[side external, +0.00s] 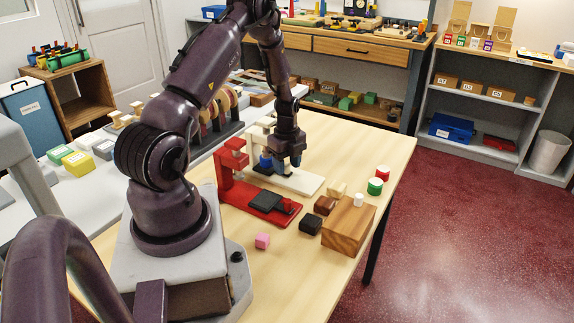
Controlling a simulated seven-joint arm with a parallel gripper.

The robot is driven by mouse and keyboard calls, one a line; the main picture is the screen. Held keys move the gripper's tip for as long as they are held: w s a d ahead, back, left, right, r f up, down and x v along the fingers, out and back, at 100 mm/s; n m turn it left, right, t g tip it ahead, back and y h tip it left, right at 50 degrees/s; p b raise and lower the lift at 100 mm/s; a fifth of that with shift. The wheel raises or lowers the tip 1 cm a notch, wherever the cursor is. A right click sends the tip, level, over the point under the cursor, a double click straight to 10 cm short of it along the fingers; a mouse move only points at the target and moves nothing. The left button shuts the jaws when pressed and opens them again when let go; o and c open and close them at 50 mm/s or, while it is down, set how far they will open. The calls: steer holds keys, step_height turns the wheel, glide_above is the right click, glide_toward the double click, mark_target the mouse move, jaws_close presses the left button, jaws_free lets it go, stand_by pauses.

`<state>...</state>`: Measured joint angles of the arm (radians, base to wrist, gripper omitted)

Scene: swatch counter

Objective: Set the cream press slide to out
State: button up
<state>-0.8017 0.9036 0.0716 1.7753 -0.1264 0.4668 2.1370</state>
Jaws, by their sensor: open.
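The cream press (307,184) stands on the wooden table behind the red press. Its pale base plate points toward the lower right, and a blue part shows near its upright. My gripper (283,168) is open, pointing down over the middle of the cream press's base, close to it. It hides most of the cream press's slide, so I cannot tell the slide's position or whether the fingers touch it. The red press (234,178) stands nearer the camera, with a dark slide (266,200) toward the front end of its base.
A wooden block (348,222) stands front right of the presses, with small dark brown blocks beside it. My arm passes over the table's left part.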

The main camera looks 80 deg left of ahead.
mark_target(314, 184)
steer(key=shift+f, duration=0.3)
jaws_close()
steer(key=w+d, duration=0.6)
steer(key=shift+w, duration=0.1)
steer(key=shift+c, duration=0.9)
jaws_free()
steer(key=shift+d, duration=0.1)
steer(key=shift+o, duration=0.9)
